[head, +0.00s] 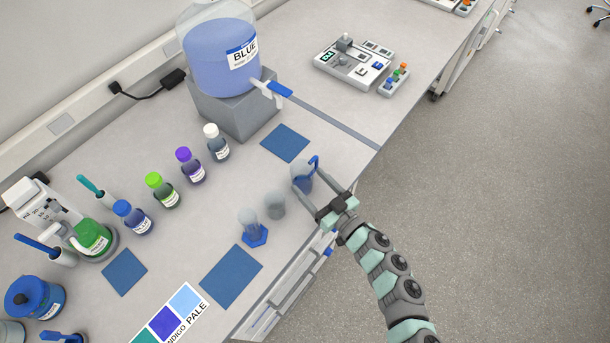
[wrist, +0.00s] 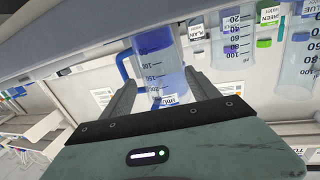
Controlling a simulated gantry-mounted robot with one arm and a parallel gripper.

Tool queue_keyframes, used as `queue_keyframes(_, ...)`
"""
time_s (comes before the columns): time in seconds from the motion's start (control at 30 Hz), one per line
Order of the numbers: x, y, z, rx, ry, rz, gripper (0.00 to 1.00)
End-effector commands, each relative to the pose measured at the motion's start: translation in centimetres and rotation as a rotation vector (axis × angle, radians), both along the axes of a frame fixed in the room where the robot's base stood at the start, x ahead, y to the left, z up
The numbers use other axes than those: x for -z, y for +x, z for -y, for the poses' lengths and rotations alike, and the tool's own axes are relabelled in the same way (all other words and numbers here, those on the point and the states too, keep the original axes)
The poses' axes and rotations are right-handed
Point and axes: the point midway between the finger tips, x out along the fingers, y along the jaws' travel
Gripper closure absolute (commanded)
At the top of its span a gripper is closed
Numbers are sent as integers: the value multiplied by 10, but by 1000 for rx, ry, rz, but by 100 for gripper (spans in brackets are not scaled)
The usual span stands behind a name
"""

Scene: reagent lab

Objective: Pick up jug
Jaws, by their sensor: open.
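The jug (head: 303,178) is clear with graduation marks and a blue handle, and stands near the table's front edge. In the wrist view the jug (wrist: 160,68) shows between my fingers, with blue at its rim and its handle on the left. My gripper (head: 307,177) is open, with one finger on each side of the jug. The wrist view also shows my gripper's fingers (wrist: 160,80) spread around the jug. I cannot tell whether either finger touches it.
A clear beaker (head: 275,204) and a cylinder with a blue base (head: 254,230) stand left of the jug. A blue mat (head: 285,143) lies behind it, before the BLUE dispenser (head: 222,62). Several reagent bottles stand further left. Table is clear to the right.

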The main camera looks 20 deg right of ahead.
Motion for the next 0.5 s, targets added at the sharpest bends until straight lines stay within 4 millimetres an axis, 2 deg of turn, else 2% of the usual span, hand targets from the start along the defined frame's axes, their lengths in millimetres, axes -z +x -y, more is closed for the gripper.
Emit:
queue_keyframes(0.23, 0, 35, -12, -2, 0, 2, 31)
queue_keyframes(0.5, 1, 39, -13, -1, 0, 1, 31)
